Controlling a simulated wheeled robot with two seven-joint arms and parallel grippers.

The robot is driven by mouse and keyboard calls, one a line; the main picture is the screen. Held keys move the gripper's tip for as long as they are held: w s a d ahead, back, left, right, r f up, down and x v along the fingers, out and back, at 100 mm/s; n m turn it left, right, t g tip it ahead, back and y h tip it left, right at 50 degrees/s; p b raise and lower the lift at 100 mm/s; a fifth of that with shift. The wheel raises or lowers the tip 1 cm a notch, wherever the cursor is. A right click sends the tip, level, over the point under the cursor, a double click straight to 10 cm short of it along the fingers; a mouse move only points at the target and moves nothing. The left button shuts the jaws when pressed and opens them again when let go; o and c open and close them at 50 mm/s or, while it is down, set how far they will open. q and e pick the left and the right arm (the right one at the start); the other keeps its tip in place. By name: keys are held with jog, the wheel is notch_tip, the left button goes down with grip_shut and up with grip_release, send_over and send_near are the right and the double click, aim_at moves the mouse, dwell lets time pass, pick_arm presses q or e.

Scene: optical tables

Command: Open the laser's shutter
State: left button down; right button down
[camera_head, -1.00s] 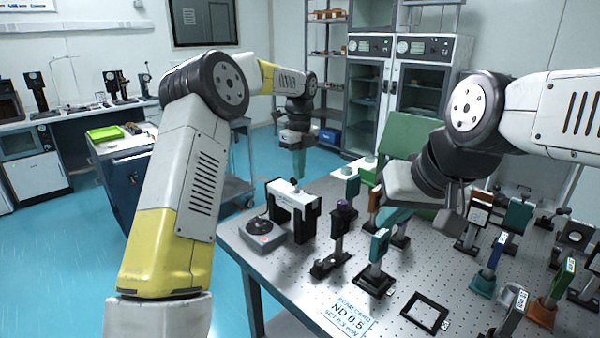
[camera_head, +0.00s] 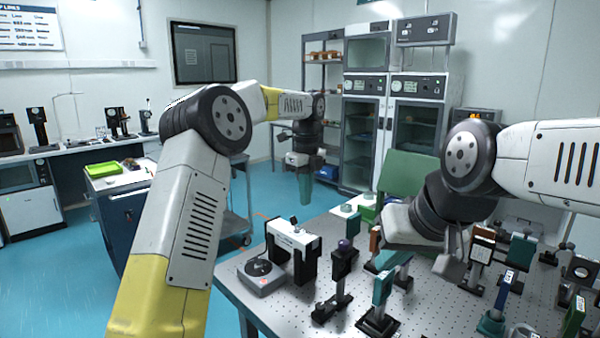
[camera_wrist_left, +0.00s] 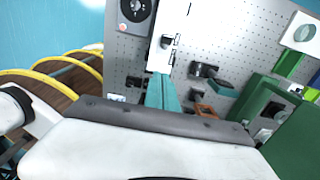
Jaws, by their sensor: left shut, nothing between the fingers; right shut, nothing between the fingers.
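The laser (camera_head: 300,236) is a white box on black supports at the near left of the optical table. A small dark lever (camera_head: 293,220) stands up from its top. In the left wrist view the white laser (camera_wrist_left: 183,20) and its dark fitting (camera_wrist_left: 167,42) lie beyond the fingers. My left gripper (camera_head: 305,203) hangs with teal fingers pointing down, just above and behind the laser in the picture, apart from it. Its closed fingers also show in the left wrist view (camera_wrist_left: 160,92). My right gripper (camera_head: 388,266) is shut and empty over the table's middle, partly hidden among the mounts.
A grey box with a black dial (camera_head: 262,275) sits left of the laser. A post with a purple knob (camera_head: 344,256) stands right of it. Several optic mounts crowd the right side of the table. Blue floor lies open to the left.

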pick_arm(q)
notch_tip(320, 180, up, 7)
jog(key=w+a, duration=0.1)
jog(key=shift+w+a+r, duration=0.15)
jog(key=shift+w+a, duration=0.05)
jog(key=s+a+r+n+t, duration=0.1)
jog(key=s+a+r+n, duration=0.1)
jog(key=s+a+n, duration=0.3)
jog(key=s+a+r+n+t+h, duration=0.1)
jog(key=s+r+n, duration=0.1)
jog(key=s+n, duration=0.35)
jog(key=s+a+r+n+t, duration=0.1)
jog(key=s+a+r+n, duration=0.15)
jog(key=s, duration=0.45)
jog(key=s+a+f+n+t, duration=0.1)
jog(key=s+a+f+n, duration=0.1)
jog(key=s+f+n, duration=0.3)
jog(key=s+a+f+n+t+h, duration=0.1)
jog(key=s+a+f+n+t, duration=0.1)
jog(key=s+f+n, duration=0.3)
jog(key=s+a+n, duration=0.1)
jog(key=s+n, duration=0.2)
jog(key=s, duration=0.4)
jog(key=shift+s+a+f, duration=0.2)
jog(key=shift+s+f, duration=0.15)
jog(key=shift+f, duration=0.05)
